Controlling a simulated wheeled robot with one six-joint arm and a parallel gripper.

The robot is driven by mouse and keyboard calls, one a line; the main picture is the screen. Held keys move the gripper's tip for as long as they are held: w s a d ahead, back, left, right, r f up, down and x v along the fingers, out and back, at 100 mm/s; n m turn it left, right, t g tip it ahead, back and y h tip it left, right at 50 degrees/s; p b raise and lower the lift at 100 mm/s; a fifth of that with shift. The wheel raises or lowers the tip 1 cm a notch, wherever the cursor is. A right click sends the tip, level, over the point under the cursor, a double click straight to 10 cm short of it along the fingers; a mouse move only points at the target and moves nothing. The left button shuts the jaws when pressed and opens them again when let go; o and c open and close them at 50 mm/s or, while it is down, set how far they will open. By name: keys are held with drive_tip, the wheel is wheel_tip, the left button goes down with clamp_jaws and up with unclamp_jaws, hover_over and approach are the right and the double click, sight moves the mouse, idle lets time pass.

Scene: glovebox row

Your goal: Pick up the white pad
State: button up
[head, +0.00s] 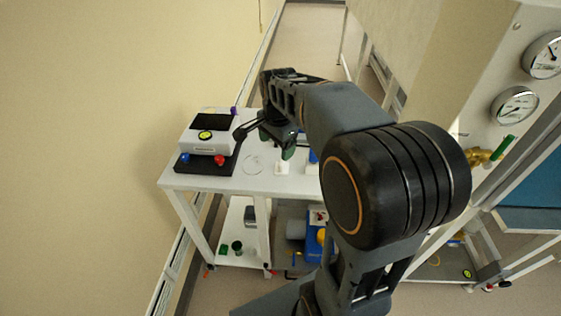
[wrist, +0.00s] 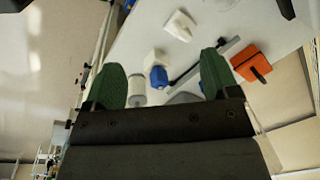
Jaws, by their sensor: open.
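My gripper (head: 278,142) is above the white table (head: 215,183) in the head view, pointing down. In the wrist view its green fingertips (wrist: 160,80) are wide apart, with nothing held between them. A small white piece (head: 281,168) lies on the table just below the gripper in the head view. The wrist view shows a white wedge-like piece (wrist: 181,25) beyond the fingertips and a white block (wrist: 155,58) nearer, between them. I cannot tell for sure which of these is the white pad.
The wrist view shows a blue item (wrist: 159,77), a white cylinder (wrist: 137,90), a grey bar (wrist: 204,62) and an orange-black block (wrist: 251,64). A gauge panel (head: 515,104) stands right.

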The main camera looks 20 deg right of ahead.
drive_tip(key=w+d+f+m+g+p, duration=0.1)
drive_tip(key=w+d+f+m, duration=0.1)
drive_tip(key=w+d+m, duration=0.5)
drive_tip(key=m, duration=0.2)
hover_over(282, 165)
drive_tip(key=w+d, duration=0.1)
drive_tip(key=w, duration=0.1)
drive_tip(key=f, duration=0.7)
drive_tip(key=shift+w+d+f+p, duration=0.1)
drive_tip(key=shift+w+f+p, duration=0.1)
drive_tip(key=shift+p, duration=0.2)
drive_tip(key=shift+s+f+p, duration=0.1)
drive_tip(key=shift+f+p, duration=0.6)
drive_tip(key=shift+f, duration=2.3)
drive_tip(key=c, duration=1)
drive_tip(key=shift+r, duration=0.1)
